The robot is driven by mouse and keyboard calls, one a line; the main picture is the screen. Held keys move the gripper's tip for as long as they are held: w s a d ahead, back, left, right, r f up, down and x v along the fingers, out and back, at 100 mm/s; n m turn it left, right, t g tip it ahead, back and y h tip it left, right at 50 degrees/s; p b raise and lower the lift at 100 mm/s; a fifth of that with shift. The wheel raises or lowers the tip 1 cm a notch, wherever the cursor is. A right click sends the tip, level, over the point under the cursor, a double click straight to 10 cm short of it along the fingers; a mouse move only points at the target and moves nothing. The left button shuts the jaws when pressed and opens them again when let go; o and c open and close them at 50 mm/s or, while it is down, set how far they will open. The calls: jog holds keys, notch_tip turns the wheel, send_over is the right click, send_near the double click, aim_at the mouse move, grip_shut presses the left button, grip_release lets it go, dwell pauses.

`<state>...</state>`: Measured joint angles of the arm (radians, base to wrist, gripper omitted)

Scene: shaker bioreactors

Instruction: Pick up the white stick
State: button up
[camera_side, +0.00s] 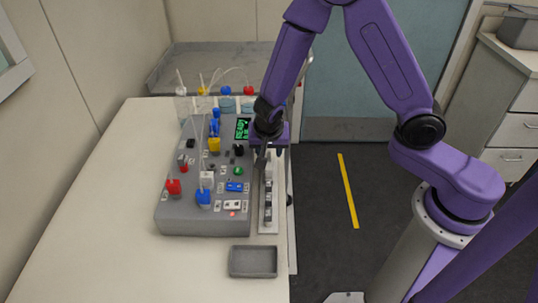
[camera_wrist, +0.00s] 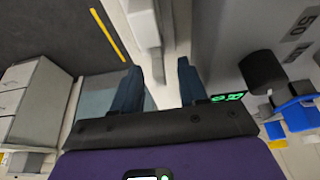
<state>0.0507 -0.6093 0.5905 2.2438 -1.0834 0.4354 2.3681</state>
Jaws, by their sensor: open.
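My gripper (camera_side: 262,158) points down over the far part of a narrow pale rack (camera_side: 268,226) beside the grey device. In the wrist view my gripper (camera_wrist: 159,68) is open, its two dark fingers apart with nothing held between them. A long whitish piece (camera_wrist: 147,30) lies beyond the fingertips, roughly in line with the gap. I cannot tell whether this piece is the white stick or part of the rack. In the side view, my gripper hides the rack's far end, and no separate white stick can be made out.
The grey device (camera_side: 190,226) with coloured knobs, plugs and tubes stands close left of the rack. A dark shallow tray (camera_side: 253,262) lies near the table's front right edge. A large grey tray (camera_side: 180,60) is at the back. The left of the table (camera_side: 110,200) is clear.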

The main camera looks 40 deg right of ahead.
jog(key=shift+f, duration=0.2)
grip_shut()
jog(key=shift+r, duration=0.1)
jog(key=shift+w+r, duration=0.1)
jog(key=shift+r, duration=0.7)
jog(key=s+d+r, duration=0.3)
jog(key=s+r, duration=0.8)
jog(key=s, duration=0.2)
jog(key=shift+s+r, duration=0.15)
jog(key=shift+s, duration=0.25)
